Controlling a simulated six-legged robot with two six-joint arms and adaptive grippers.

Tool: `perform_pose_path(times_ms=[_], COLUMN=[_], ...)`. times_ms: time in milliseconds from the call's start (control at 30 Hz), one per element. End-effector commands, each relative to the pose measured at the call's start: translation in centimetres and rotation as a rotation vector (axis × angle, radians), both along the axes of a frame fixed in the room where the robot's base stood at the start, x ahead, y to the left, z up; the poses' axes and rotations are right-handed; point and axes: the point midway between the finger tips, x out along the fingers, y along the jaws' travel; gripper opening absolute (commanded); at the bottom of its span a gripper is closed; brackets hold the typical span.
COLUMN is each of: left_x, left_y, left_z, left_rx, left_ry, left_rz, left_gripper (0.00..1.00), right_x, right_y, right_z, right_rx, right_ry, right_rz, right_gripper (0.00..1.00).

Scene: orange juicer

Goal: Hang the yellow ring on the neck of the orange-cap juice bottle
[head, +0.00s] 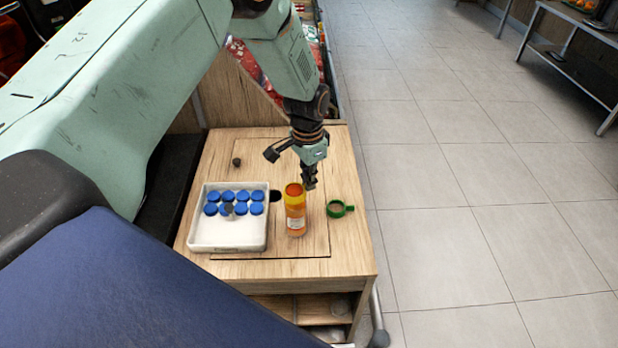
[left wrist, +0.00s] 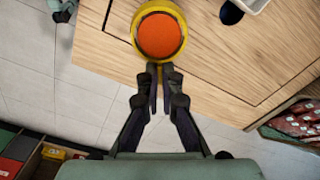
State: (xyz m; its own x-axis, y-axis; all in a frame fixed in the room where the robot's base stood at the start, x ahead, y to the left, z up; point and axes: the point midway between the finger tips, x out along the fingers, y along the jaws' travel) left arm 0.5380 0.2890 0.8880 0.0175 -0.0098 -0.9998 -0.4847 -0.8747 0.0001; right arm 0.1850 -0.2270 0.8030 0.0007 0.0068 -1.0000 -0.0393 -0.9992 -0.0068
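The orange-cap juice bottle (head: 296,222) stands upright on the wooden table, with its orange cap (left wrist: 160,36) seen from above in the left wrist view. The yellow ring (head: 294,190) encircles the top of the bottle; in the left wrist view the ring (left wrist: 137,25) surrounds the cap. How low it sits on the neck I cannot tell. My left gripper (head: 309,184) is just right of the bottle top. Its fingertips (left wrist: 158,72) are close together at the ring's small tab and appear shut on it. My right gripper is not in view.
A white tray (head: 228,242) with several blue caps stands left of the bottle. A green ring (head: 336,209) with a tab lies to the right. A small dark piece (head: 237,161) lies at the back of the wooden table (head: 290,268).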

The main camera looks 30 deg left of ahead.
Motion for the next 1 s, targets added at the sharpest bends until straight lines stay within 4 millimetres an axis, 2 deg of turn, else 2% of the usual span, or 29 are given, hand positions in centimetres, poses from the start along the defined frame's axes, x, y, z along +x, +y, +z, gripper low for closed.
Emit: perform_pose_path(times_ms=[133,200,467,700,900,1000], left_x=[0.01,0.01,0.01,0.01,0.01,0.01], left_y=[0.00,0.00,0.00,0.00,0.00,0.00], left_z=[0.01,0.01,0.02,0.02,0.02,0.02], left_rx=[0.000,0.000,0.000,0.000,0.000,0.000], left_ry=[0.000,0.000,0.000,0.000,0.000,0.000], left_rz=[0.000,0.000,0.000,0.000,0.000,0.000], left_gripper=[0.00,0.09,0.31,0.33,0.50,0.51], right_x=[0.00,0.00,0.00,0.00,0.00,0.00], right_y=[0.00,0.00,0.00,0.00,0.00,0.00], right_z=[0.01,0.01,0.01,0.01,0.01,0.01], right_rx=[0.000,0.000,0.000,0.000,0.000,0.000], right_ry=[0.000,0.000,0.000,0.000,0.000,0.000], right_rz=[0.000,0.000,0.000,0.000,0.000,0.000], right_gripper=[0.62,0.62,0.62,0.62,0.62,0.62])
